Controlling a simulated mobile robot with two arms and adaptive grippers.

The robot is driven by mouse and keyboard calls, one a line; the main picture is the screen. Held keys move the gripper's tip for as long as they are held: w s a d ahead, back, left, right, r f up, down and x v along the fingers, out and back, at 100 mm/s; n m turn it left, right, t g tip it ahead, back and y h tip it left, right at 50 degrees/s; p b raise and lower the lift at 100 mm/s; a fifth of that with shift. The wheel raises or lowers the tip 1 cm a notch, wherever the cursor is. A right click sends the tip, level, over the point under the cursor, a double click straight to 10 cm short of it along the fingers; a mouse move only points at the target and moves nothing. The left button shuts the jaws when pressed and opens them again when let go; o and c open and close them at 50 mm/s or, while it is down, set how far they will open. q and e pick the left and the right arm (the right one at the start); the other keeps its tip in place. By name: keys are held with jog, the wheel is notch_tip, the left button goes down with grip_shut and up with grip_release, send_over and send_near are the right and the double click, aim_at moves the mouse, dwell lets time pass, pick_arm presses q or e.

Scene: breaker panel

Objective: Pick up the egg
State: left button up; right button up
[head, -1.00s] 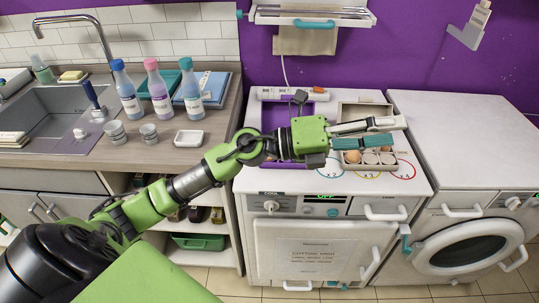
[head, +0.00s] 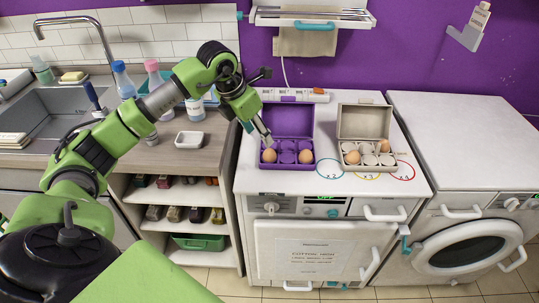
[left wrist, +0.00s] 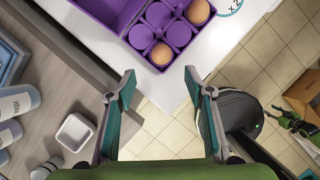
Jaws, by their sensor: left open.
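The purple egg carton (head: 288,118) stands open on the white appliance top. One brown egg (head: 269,156) sits in its front left cup and another egg (head: 305,157) in its front right cup. In the left wrist view these are the near egg (left wrist: 162,54) and the far egg (left wrist: 198,12). My left gripper (head: 265,134) is open and empty, above the carton's left side. Its spread fingers (left wrist: 158,80) show apart from the near egg. A green and black part at the right of the left wrist view may be my right arm; its jaws are unclear.
An open grey carton (head: 364,122) to the right holds brown eggs (head: 352,157) and several pale rounded shapes. A power strip (head: 292,95) lies behind the purple carton. Bottles and a small white dish (head: 189,139) stand on the counter at left.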

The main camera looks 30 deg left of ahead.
aim_at(268, 150)
pick_arm(q)
jog(key=x, duration=0.4)
jog(key=shift+w+f+p, duration=0.15)
jog(key=shift+p, duration=0.15)
jog(key=shift+w+d+f, duration=0.1)
jog(key=shift+d+f, duration=0.05)
jog(key=shift+f, duration=0.1)
jog(key=p+x, duration=0.2)
jog(key=x, duration=0.2)
jog(key=shift+w+f, duration=0.2)
jog(key=shift+f, duration=0.1)
jog(key=c, duration=1.2)
